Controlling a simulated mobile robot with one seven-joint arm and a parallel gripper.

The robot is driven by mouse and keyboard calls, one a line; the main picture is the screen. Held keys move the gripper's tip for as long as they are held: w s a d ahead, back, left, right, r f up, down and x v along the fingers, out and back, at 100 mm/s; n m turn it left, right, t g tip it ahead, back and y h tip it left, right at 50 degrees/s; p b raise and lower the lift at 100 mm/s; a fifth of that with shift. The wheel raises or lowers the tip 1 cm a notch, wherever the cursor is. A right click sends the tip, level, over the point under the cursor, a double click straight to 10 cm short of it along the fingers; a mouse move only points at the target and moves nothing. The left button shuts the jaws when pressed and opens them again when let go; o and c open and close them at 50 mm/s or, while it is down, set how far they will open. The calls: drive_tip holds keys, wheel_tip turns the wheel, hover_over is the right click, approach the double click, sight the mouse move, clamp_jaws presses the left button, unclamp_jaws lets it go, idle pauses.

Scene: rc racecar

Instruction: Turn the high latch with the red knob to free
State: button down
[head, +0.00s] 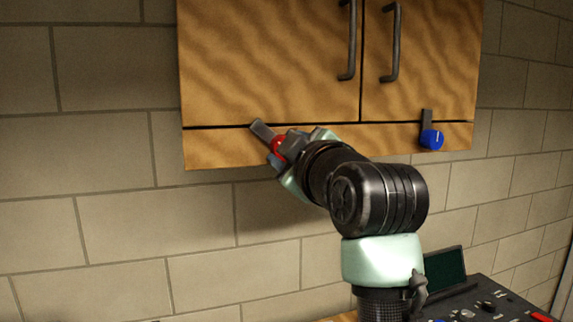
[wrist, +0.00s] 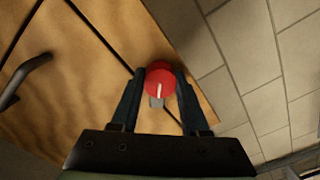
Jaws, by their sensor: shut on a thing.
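The red knob (head: 277,147) is on the strip below the left cabinet door. Its grey latch bar (head: 262,130) slants up and to the left, and its tip lies at the seam under the door. My gripper (head: 280,151) is shut on the red knob and partly hides it. In the wrist view the red knob (wrist: 160,78), with a white line on its face, sits between the two fingers of my gripper (wrist: 159,84). A bit of the grey latch (wrist: 157,102) shows beside the knob.
A blue knob (head: 432,139) with an upright dark latch is under the right door (head: 430,60). The left door (head: 270,60) looks closed. A dark control panel (head: 490,303) stands at the lower right. The brick wall (head: 150,240) below the cabinet is bare.

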drive_tip(key=shift+n+b, duration=1.75)
drive_tip(key=shift+n, duration=2.35)
drive_tip(key=shift+c, duration=2)
unclamp_jaws()
drive_tip(key=b+v, duration=0.4)
drive_tip(key=v, duration=0.9)
drive_tip(key=shift+b, duration=0.35)
